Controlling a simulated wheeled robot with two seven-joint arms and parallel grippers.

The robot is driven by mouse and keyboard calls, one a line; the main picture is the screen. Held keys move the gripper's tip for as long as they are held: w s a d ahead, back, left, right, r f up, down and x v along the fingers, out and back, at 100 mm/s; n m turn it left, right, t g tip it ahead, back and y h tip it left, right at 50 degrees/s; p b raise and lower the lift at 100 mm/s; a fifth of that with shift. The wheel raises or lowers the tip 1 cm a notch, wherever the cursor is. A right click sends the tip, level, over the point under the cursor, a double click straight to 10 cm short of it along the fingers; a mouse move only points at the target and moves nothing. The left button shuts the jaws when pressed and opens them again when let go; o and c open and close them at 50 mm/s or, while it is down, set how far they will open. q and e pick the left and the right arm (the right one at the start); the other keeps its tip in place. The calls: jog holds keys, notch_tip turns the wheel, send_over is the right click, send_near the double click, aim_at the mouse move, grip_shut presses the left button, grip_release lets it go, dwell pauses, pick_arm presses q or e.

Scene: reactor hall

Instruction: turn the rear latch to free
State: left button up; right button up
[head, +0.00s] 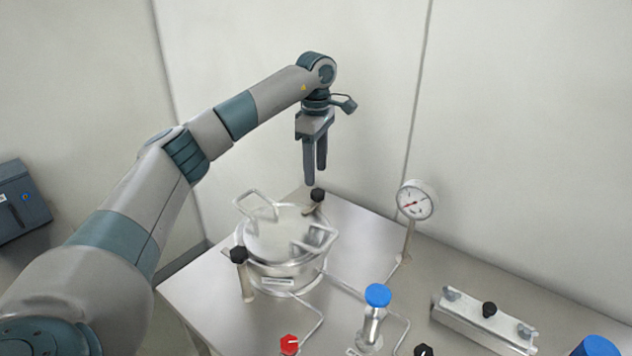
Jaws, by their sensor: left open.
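The round metal vessel (283,272) stands on the steel table with its flat lid (285,235) on top and two wire handles. The rear latch (317,196) shows as a black knob on a short metal arm at the vessel's back edge. A second black-knobbed latch (239,256) stands at its front left. My left gripper (315,180) points straight down above the rear latch's knob, open and empty, with its fingertips just short of the knob in the picture. Whether they touch it I cannot tell. My right gripper is out of view.
A dial gauge (415,201) on a post stands right of the vessel. A blue-capped valve (377,296), a red knob (289,344) and thin pipes are in front. A metal block (484,322) with a black knob lies at right. Walls rise close behind the table.

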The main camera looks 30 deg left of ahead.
aim_at(316, 191)
pick_arm(q)
jog(key=shift+f+p, duration=0.8)
jog(key=shift+f, duration=2.15)
jog(key=c, duration=1.1)
